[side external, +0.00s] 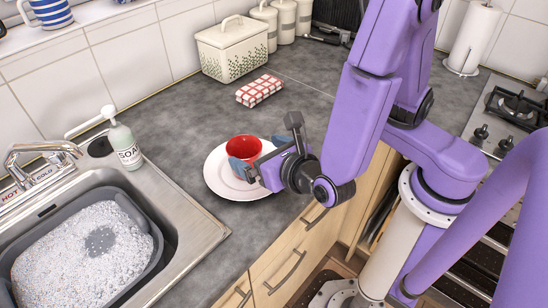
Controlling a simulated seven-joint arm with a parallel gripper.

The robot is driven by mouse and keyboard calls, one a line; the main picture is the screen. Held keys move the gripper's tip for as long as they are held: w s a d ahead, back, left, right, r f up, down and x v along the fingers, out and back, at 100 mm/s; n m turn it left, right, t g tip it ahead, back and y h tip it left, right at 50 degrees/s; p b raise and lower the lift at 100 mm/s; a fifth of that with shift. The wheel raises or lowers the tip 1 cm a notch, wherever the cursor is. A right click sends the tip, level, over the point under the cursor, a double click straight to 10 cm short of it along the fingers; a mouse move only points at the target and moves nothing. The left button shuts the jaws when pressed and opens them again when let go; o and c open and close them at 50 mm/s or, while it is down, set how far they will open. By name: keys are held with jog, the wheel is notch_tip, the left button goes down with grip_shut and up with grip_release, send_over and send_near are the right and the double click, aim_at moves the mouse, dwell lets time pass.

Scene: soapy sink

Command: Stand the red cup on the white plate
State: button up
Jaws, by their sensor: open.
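The red cup (242,146) is upright over the white plate (217,178) in the side external view. It appears to stand on the plate, but its base is hidden, so contact is not clear. My gripper (260,157) is open at the cup's right and front side, with its blue-grey finger pads close around the cup. The near finger covers the cup's lower part. Whether the pads touch the cup cannot be told. The plate lies flat on the grey counter near its front edge, and my gripper hides its right part.
A sink with a grey tub of suds (95,250) is at the left, with a soap bottle (122,142) behind it. A red checked cloth (259,90) and a cream bread bin (232,48) are behind the plate. The counter left of the plate is clear.

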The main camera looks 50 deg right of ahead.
jog(key=s+d+r+m+g+y, duration=0.1)
jog(key=s+d+r+m+g, duration=0.1)
jog(key=s+d+m+g, duration=0.4)
jog(key=s+d+r+m+g+y, duration=0.2)
jog(key=s+d+m+g, duration=0.5)
jog(key=m, duration=0.8)
jog(key=shift+s+d+r, duration=0.25)
jog(key=shift+s+r, duration=0.35)
jog(key=shift+s, duration=0.45)
